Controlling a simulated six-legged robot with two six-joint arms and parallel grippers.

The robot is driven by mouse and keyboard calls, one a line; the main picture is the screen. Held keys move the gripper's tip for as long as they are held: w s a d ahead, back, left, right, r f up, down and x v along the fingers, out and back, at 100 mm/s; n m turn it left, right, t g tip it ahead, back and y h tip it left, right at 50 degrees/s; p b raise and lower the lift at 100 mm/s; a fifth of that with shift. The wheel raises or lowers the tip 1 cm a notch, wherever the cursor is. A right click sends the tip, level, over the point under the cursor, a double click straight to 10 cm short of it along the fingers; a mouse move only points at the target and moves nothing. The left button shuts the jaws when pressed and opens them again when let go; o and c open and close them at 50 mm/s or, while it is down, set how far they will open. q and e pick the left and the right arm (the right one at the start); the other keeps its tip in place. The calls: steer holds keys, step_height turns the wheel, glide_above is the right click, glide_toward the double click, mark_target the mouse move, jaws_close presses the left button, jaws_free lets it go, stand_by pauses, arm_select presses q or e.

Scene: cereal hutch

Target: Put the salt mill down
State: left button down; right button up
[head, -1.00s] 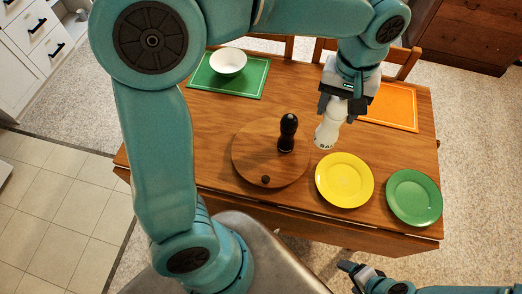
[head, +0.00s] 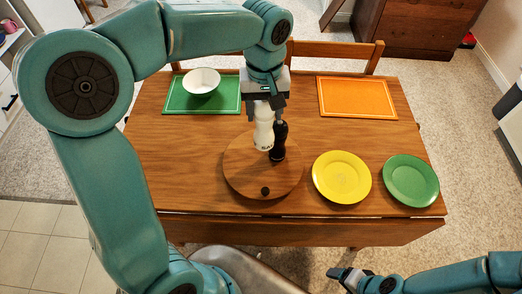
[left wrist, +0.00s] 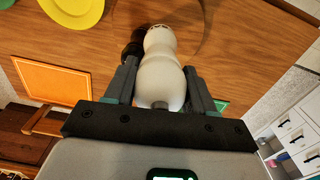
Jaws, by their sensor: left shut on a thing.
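The white salt mill (head: 264,133) is upright between the fingers of my left gripper (head: 264,112), which is shut on its upper part. It is at the back part of the round wooden board (head: 245,178), just left of the black mill (head: 279,142). I cannot tell whether its base touches the board. In the left wrist view the salt mill (left wrist: 160,70) fills the space between the fingers, and the black mill (left wrist: 133,46) is close beside it, partly hidden. My right gripper (head: 342,275) is low at the bottom right, away from the mills; its jaw opening is unclear.
A yellow plate (head: 341,178) and a green plate (head: 411,181) lie right of the board. A white bowl (head: 202,82) stands on a green mat (head: 175,102) at the back left. An orange mat (head: 357,98) lies at the back right. The board has a small dark knob (head: 265,191) near its front.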

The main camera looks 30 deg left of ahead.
mark_target(264, 146)
arm_select(q)
step_height(264, 146, down, 14)
steer(key=shift+d, duration=0.15)
steer(key=shift+s, duration=0.1)
steer(key=shift+f, duration=0.25)
steer(key=shift+c, duration=1.9)
jaws_free()
steer(key=shift+r, duration=0.1)
